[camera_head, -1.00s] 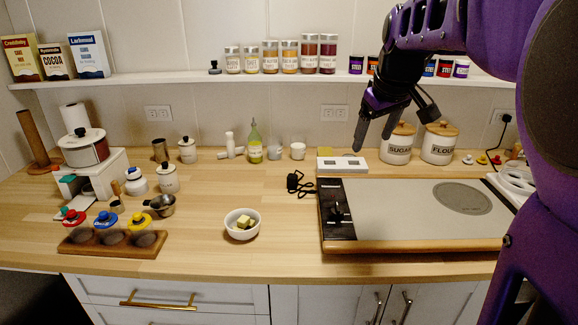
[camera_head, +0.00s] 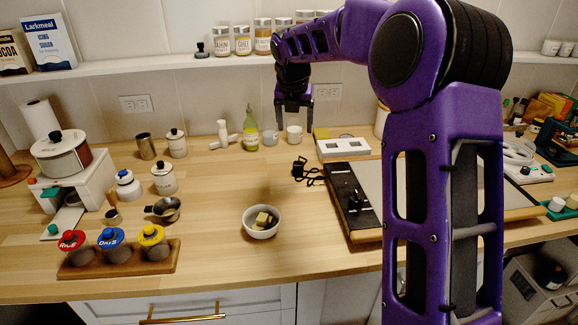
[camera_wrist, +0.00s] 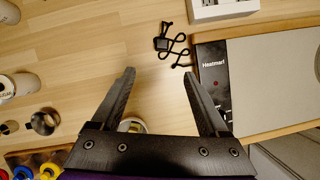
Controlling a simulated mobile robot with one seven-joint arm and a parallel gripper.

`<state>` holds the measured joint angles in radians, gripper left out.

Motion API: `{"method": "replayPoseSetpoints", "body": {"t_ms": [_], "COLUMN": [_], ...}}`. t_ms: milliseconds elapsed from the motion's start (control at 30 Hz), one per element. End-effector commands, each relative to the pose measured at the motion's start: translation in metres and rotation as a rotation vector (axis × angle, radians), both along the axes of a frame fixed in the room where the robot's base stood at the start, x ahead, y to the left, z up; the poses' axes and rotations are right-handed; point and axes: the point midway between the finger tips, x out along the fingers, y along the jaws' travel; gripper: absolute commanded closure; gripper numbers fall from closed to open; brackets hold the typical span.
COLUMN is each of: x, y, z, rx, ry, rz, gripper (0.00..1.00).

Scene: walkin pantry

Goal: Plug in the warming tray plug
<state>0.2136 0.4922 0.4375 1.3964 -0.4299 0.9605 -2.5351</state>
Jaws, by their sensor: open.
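The warming tray (camera_head: 352,202), with a black control panel and wooden edge, lies on the counter, partly hidden behind my arm; its panel (camera_wrist: 214,85) also shows in the wrist view. Its black plug (camera_head: 299,168) and coiled cord lie on the counter left of the tray; the plug (camera_wrist: 161,44) is ahead of my fingers in the wrist view. A white outlet box (camera_head: 343,148) stands behind the tray. My gripper (camera_head: 294,118) is open and empty, pointing down above the counter, apart from the plug. Its spread fingers (camera_wrist: 158,78) show in the wrist view.
Wall outlets (camera_head: 136,103) are on the back wall, another (camera_head: 328,92) behind my gripper. A white bowl (camera_head: 261,222) with yellow pieces stands in front of the plug. Counter around the bowl is clear.

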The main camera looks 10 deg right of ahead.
Motion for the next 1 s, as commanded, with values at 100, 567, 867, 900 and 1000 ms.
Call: {"method": "replayPoseSetpoints", "body": {"t_ms": [100, 567, 867, 900, 1000], "x": [0.004, 0.038, 0.048, 0.048, 0.051], "y": [-0.001, -0.009, -0.012, -0.012, -0.016], "z": [-0.006, -0.092, -0.114, -0.116, -0.126], "rx": [-0.008, -0.009, -0.009, -0.008, -0.008], "ry": [0.003, 0.004, 0.001, 0.002, 0.004], "rz": [0.04, 0.044, 0.042, 0.042, 0.042], "gripper": [0.22, 0.22, 0.22, 0.22, 0.22]}}
